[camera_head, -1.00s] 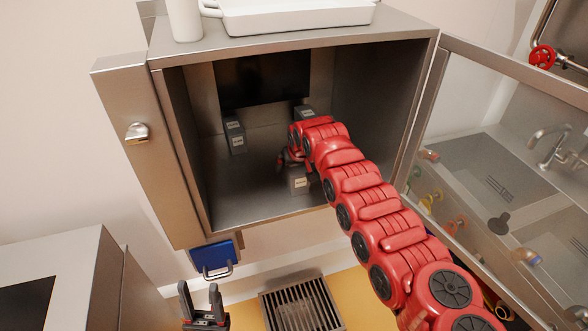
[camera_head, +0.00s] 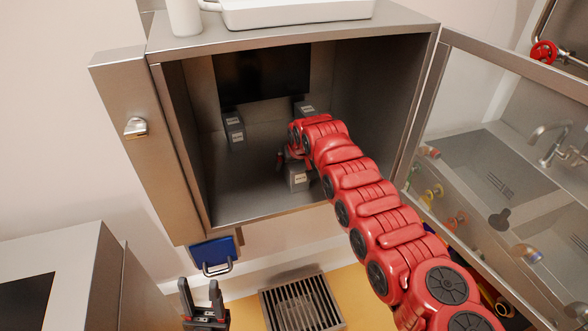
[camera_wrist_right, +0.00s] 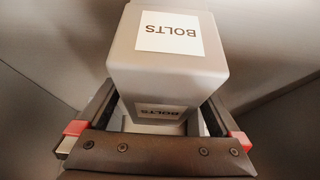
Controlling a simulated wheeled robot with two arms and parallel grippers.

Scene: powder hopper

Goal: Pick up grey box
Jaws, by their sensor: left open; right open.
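Three small grey boxes with pale labels stand inside the open metal cabinet: a left one (camera_head: 234,128), a back one (camera_head: 306,108) and a front one (camera_head: 297,178). My right arm reaches into the cabinet, and its gripper (camera_head: 285,161) is at the front box, partly hidden by the arm. In the right wrist view a grey box (camera_wrist_right: 168,75) labelled "BOLTS" fills the upper middle. The open fingers of the right gripper (camera_wrist_right: 160,118) lie on either side of its lower part; contact cannot be told. My left gripper (camera_head: 206,300) is open and empty below the cabinet.
The cabinet (camera_head: 180,160) has side walls close around the right arm, and its glass door (camera_head: 500,130) stands open at right. A white tray (camera_head: 295,14) sits on top. A blue item (camera_head: 212,251) hangs below. A floor grate (camera_head: 302,304) lies beneath.

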